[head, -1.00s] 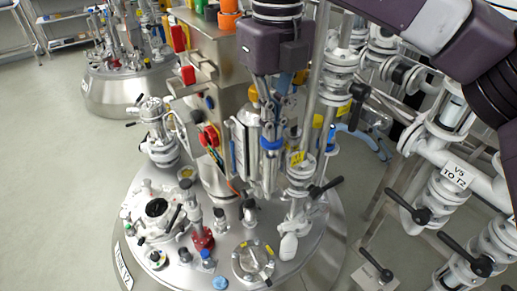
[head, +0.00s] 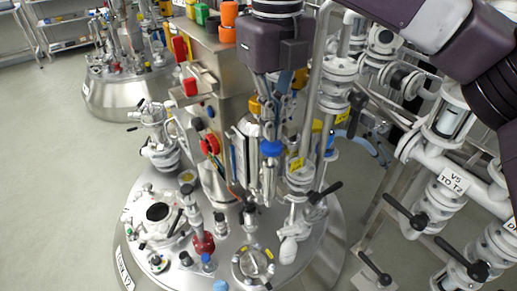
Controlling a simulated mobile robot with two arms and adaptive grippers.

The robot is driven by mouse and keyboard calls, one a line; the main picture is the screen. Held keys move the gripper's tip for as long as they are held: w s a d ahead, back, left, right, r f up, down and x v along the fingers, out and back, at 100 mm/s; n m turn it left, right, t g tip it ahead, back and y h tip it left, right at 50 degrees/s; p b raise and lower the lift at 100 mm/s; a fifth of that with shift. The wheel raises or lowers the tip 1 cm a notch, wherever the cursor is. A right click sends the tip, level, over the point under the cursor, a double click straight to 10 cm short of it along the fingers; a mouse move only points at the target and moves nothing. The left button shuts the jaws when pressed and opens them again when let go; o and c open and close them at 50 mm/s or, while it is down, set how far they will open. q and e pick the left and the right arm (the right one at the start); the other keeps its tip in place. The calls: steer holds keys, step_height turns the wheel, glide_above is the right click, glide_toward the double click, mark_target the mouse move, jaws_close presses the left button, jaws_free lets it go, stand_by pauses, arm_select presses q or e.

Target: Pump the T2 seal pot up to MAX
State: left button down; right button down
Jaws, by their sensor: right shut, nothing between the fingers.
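The T2 reactor's domed steel lid (head: 325,229) fills the lower middle of the head view, with the tank label (head: 125,269) at its left edge. A slim steel cylinder assembly (head: 243,158), which looks like the seal pot, stands upright on it. A blue knob or collar (head: 271,148) sits at the top of its right part. My right gripper (head: 268,130) points down just above the blue part, its fingers shut and empty. Whether the fingertips touch the blue part I cannot tell. No level or MAX mark is readable. My left gripper is not in view.
A steel control box (head: 205,50) with coloured parts stands behind. White pipework with black handles (head: 408,213) and a V5 to T2 label (head: 453,180) crowds the right. Glass and metal fittings (head: 160,140) rise at left. Clear floor (head: 50,170) lies far left.

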steer(key=shift+r, duration=0.15)
stand_by(0.3)
step_height(320, 180, up, 5)
steer(key=p, duration=0.3)
steer(key=shift+p, duration=0.4)
